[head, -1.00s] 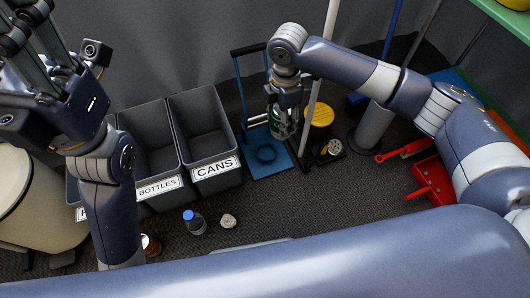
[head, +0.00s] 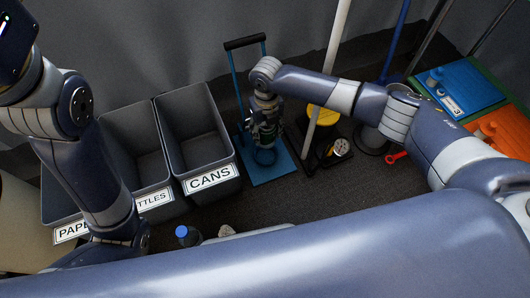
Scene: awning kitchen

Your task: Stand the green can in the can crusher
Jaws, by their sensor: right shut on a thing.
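The can crusher is a blue base plate (head: 281,174) with a ring on it, a tall blue frame and a black handle at the top. It stands on the floor right of the bins. My right gripper (head: 265,138) points down over the plate, in front of the frame and close above the ring. It is shut on the green can, which the fingers mostly hide. I cannot tell whether the can touches the ring or plate. My left arm crosses the left side of the view; its gripper is out of the picture.
A grey bin marked CANS (head: 210,180) stands close left of the crusher, with the bottles bin (head: 153,199) and a paper bin beyond it. A yellow-topped item (head: 322,115) and a pale pole (head: 327,85) stand close right. A blue-capped bottle (head: 187,236) lies nearer me.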

